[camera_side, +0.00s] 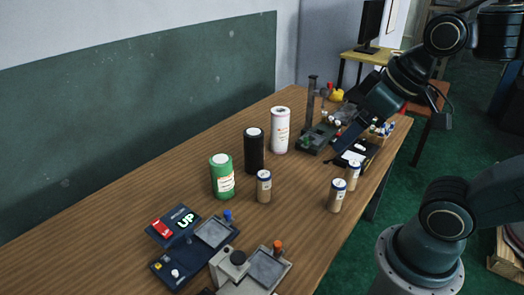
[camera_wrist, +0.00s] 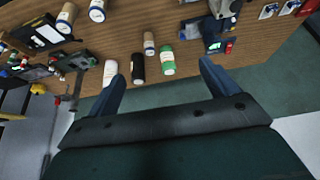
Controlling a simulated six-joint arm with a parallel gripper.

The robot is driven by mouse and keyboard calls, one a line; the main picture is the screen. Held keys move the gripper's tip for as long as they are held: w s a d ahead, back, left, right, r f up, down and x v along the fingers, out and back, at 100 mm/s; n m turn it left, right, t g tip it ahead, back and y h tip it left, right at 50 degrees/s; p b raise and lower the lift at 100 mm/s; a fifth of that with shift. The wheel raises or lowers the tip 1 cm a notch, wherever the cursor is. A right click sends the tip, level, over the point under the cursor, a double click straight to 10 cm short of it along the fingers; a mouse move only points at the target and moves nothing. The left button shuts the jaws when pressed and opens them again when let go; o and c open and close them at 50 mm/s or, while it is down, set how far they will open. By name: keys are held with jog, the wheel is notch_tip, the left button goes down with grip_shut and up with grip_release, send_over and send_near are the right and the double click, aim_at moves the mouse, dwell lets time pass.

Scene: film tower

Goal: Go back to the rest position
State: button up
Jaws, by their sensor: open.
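My gripper (camera_wrist: 161,72) is open in the wrist view, with its two blue fingers spread apart and nothing between them. It is raised above the table (camera_side: 120,190), pointing towards it. In the side view my arm comes in from the right and the fingertips are hard to make out. A green canister (camera_side: 222,176), a black canister (camera_side: 254,150) and a white canister (camera_side: 280,130) stand upright in a row. A tan tube with a white cap (camera_side: 264,186) stands in front of them. Two more tan tubes (camera_side: 337,195) stand near the right table edge.
A dark blue device with a lit "UP" sign (camera_side: 183,222) and a grey device (camera_side: 262,268) are at the near end. A stand with an upright post (camera_side: 312,100) and small clutter are at the far end. A green-panelled wall (camera_side: 130,110) runs along the left.

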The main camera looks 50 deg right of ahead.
jog(key=shift+s+a+f, duration=0.1)
jog(key=shift+s+f, duration=0.2)
jog(key=shift+s, duration=0.25)
